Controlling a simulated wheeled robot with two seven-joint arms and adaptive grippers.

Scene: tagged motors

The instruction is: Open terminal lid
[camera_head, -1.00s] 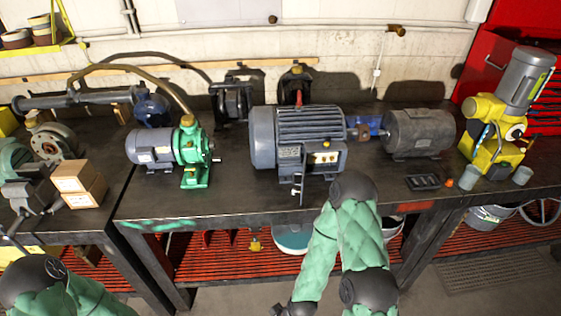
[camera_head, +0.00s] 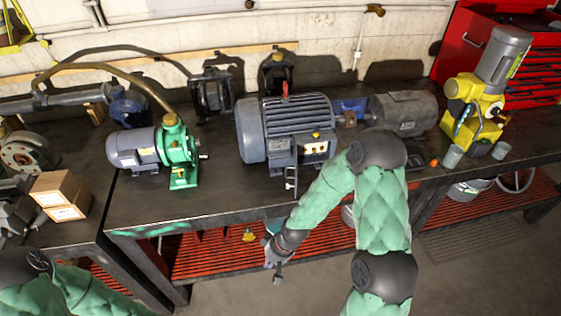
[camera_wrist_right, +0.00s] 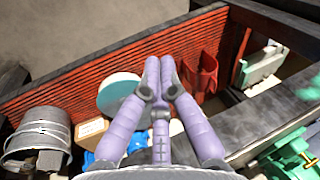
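The large grey motor (camera_head: 258,130) stands on the workbench in the head view. Its terminal box (camera_head: 280,145) faces the front, with a label and yellow-orange parts (camera_head: 315,149) showing; I cannot tell which panel is the lid. My right gripper (camera_head: 275,268) hangs below and in front of the bench edge, below the terminal box and apart from it. In the right wrist view its purple fingers (camera_wrist_right: 159,62) are together at the tips with nothing held. My left gripper is out of view; only part of my left arm shows at the lower left.
A green pump with a grey motor (camera_head: 135,148) stands left of the large motor. A darker motor (camera_head: 405,115) and a yellow machine (camera_head: 470,100) stand to the right. The red lower shelf (camera_head: 205,258) holds a bucket (camera_wrist_right: 38,135) and a round teal-topped object (camera_wrist_right: 118,92).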

